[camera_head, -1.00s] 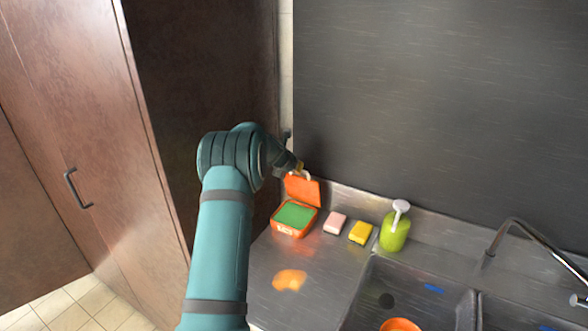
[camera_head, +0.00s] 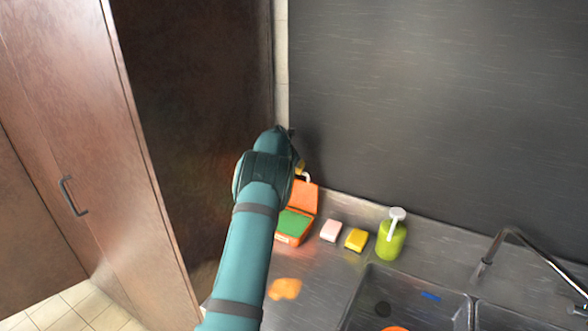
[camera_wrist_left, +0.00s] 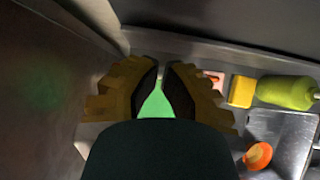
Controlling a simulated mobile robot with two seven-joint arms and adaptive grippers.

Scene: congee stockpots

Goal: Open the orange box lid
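The orange box (camera_head: 292,239) stands on the steel counter at the back left of the sink, with green inside it. Its orange lid (camera_head: 304,199) stands raised at the back of the box, tilted away from the opening. My left gripper (camera_head: 301,171) is at the lid's upper edge, mostly hidden behind my own arm; contact is not clear. In the left wrist view its two yellow fingers (camera_wrist_left: 161,66) have tips close together, with the green of the box (camera_wrist_left: 156,104) seen between them. My right gripper is not in view.
A pink sponge (camera_head: 330,231), a yellow sponge (camera_head: 356,239) and a green soap bottle (camera_head: 391,240) stand right of the box. The sink (camera_head: 365,310) and tap (camera_head: 500,243) lie further right. A dark wall (camera_head: 430,100) rises behind; a brown cabinet (camera_head: 110,170) is at left.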

